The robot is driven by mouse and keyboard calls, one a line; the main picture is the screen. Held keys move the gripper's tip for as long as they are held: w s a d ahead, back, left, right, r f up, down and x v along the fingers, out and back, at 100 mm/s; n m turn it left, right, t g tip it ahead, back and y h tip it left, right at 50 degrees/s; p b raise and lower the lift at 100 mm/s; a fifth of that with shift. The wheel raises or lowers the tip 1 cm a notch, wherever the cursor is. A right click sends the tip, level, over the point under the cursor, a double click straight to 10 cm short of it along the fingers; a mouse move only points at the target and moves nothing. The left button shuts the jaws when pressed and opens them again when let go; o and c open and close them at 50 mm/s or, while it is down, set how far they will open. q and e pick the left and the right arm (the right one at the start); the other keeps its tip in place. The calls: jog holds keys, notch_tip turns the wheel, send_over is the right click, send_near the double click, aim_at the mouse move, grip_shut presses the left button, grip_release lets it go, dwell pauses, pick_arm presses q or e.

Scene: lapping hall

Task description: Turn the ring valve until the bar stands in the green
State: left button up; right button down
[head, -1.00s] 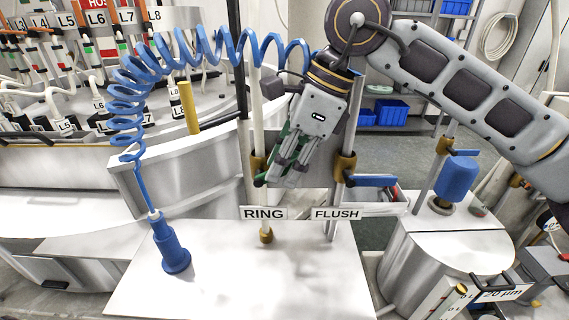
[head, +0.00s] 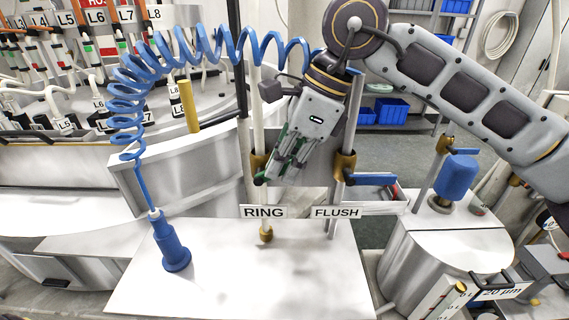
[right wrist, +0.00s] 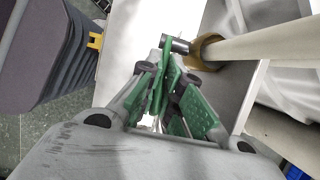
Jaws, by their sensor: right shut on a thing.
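The ring valve (head: 258,166) is a brass body on the pale vertical pipe above the RING label (head: 264,212). My right gripper (head: 270,178) comes down to it from the upper right. In the right wrist view, the brass valve body (right wrist: 207,51) has a dark stub, with a green lever-like piece running from it between my fingers. My right gripper (right wrist: 165,80) is shut on this valve handle; its green pads hide much of the grip. I cannot make out a bar against a green zone. My left gripper is not in view.
The flush valve (head: 345,167) with a blue lever (head: 372,179) stands close right of my gripper, above the FLUSH label (head: 336,213). A coiled blue hose (head: 125,95) hangs at left, ending in a blue nozzle (head: 171,245). The white tabletop (head: 300,285) is clear in front.

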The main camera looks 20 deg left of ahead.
aim_at(294, 158)
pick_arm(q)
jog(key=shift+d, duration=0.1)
pick_arm(e)
jog(key=shift+s+a+r+h+p, duration=0.1)
jog(key=shift+a+r+h+p, duration=0.25)
jog(key=shift+h+p, duration=0.35)
jog(key=shift+r+t+h, duration=0.1)
jog(key=shift+t+h, duration=0.2)
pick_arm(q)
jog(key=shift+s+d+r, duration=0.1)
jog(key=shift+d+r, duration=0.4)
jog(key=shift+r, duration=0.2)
pick_arm(e)
jog(key=c, duration=1.6)
grip_release()
notch_tip(294, 158, up, 12)
jog(key=d, duration=0.2)
jog(key=shift+w, duration=0.35)
